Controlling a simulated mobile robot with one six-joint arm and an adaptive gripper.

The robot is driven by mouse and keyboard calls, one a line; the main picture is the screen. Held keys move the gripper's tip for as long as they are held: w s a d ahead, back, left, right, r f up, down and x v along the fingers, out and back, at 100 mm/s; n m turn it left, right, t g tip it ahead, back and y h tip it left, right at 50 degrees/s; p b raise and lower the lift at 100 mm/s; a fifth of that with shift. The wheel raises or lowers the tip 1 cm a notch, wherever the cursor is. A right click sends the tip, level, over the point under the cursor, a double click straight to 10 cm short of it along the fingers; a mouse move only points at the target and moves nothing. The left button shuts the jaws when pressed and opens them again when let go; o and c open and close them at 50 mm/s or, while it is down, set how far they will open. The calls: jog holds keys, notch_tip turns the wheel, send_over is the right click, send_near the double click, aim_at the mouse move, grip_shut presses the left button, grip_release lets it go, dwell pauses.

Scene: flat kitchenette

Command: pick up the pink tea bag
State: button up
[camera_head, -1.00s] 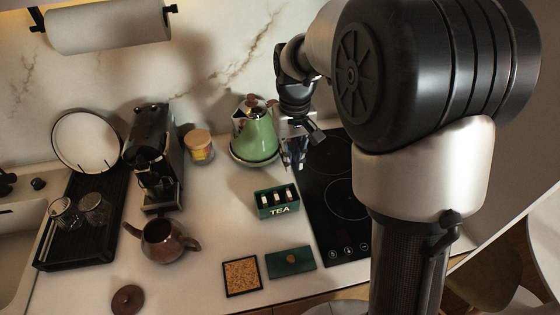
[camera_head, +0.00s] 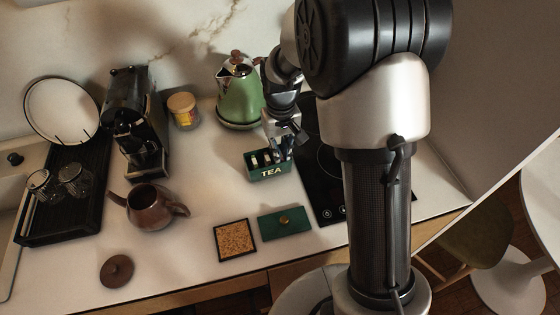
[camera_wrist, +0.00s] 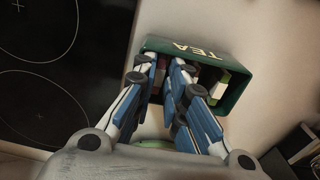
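The green tea box (camera_head: 268,174), marked TEA, stands on the counter with its top open. The box also shows in the wrist view (camera_wrist: 236,93), with several packets in it. My gripper (camera_head: 287,145) is over the right part of the box, pointing down. In the wrist view, the two blue-and-white fingers of my gripper (camera_wrist: 160,72) reach over the box opening, apart from each other. A dull pinkish packet edge shows between the fingertips; I cannot tell whether it is the pink tea bag. The fingers hide part of the packets.
A green kettle (camera_head: 240,98) stands close behind the box. The black hob (camera_head: 325,185) is to its right. The green lid (camera_head: 284,223) and a cork mat (camera_head: 234,240) lie in front. A brown teapot (camera_head: 150,208) stands to the left.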

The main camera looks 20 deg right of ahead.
notch_tip(320, 180, down, 3)
jog(key=shift+f+b, duration=0.2)
jog(key=shift+b, duration=0.25)
jog(key=shift+r, duration=0.1)
jog(key=c, duration=0.3)
